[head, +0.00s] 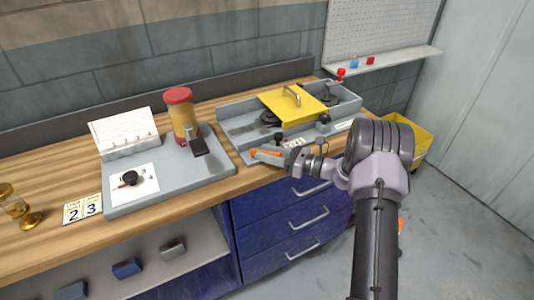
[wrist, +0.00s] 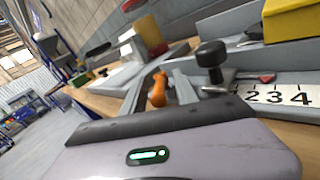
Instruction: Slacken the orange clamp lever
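The orange clamp lever (head: 268,153) sits at the front edge of the grey fixture on the bench, low above the drawers. In the wrist view its rounded orange end (wrist: 158,91) shows between the two grey fingers of my gripper (wrist: 160,88). The fingers look apart, with a gap on the right side of the lever; contact is not clear. In the head view my gripper (head: 275,160) reaches the lever from the right, and its fingers partly overlap it. The lever's pivot is hidden.
The grey fixture (head: 233,112) carries a yellow cover (head: 285,104) with a handle. A black knob (wrist: 211,56) and a number strip (wrist: 280,94) stand close right of the lever. Left are a grey tray (head: 205,166) and a red-lidded jar (head: 181,118). Blue drawers (head: 275,240) lie below.

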